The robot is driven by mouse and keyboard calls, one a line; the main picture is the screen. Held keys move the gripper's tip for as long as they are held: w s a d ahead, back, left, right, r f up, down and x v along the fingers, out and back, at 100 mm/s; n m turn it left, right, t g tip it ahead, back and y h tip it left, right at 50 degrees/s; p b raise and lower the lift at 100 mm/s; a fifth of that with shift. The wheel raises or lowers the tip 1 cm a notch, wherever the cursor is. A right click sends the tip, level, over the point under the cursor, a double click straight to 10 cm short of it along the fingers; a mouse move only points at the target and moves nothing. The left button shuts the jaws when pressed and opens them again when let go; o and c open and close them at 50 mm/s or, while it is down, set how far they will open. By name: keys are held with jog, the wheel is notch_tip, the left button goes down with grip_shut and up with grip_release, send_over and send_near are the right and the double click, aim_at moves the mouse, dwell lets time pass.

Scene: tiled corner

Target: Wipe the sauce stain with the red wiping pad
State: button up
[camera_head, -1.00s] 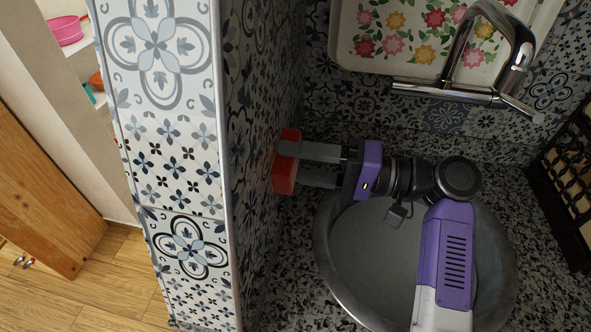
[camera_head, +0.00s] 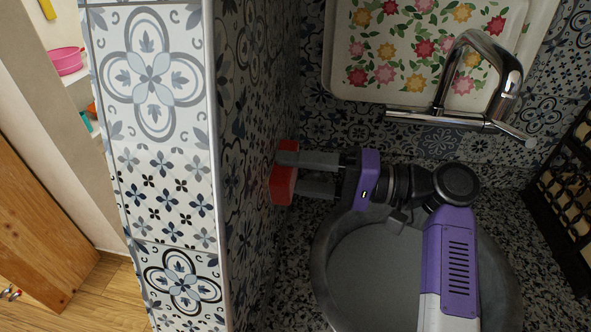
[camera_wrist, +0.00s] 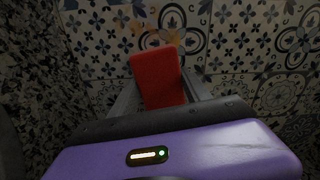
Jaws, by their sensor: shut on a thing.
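The red wiping pad (camera_head: 284,184) is held between the two grey fingers of my gripper (camera_head: 291,173). The fingers point left at the tiled side wall, and the pad is at or very near it; I cannot tell whether it touches. In the wrist view the pad (camera_wrist: 158,76) sits upright between the fingers, in front of the patterned tiles. A faint orange-brown sauce stain (camera_wrist: 169,22) shows on the tiles just beyond the pad's far end. In the head view I cannot make out the stain.
A round grey sink (camera_head: 375,270) lies under my arm in the speckled counter. A chrome tap (camera_head: 440,117) and a flowered tray (camera_head: 345,92) are behind it. A dark rack (camera_head: 555,190) stands at right. The wall's outer edge (camera_head: 214,170) is left of the pad.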

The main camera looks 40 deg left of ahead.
aim_at(292, 186)
jog(key=shift+s+d+r+p, duration=0.15)
jog(key=shift+s+d+p, duration=0.25)
jog(key=shift+s+p, duration=0.3)
jog(key=shift+s+d+p, duration=0.4)
jog(key=shift+s+p, duration=0.1)
jog(key=shift+s, duration=0.1)
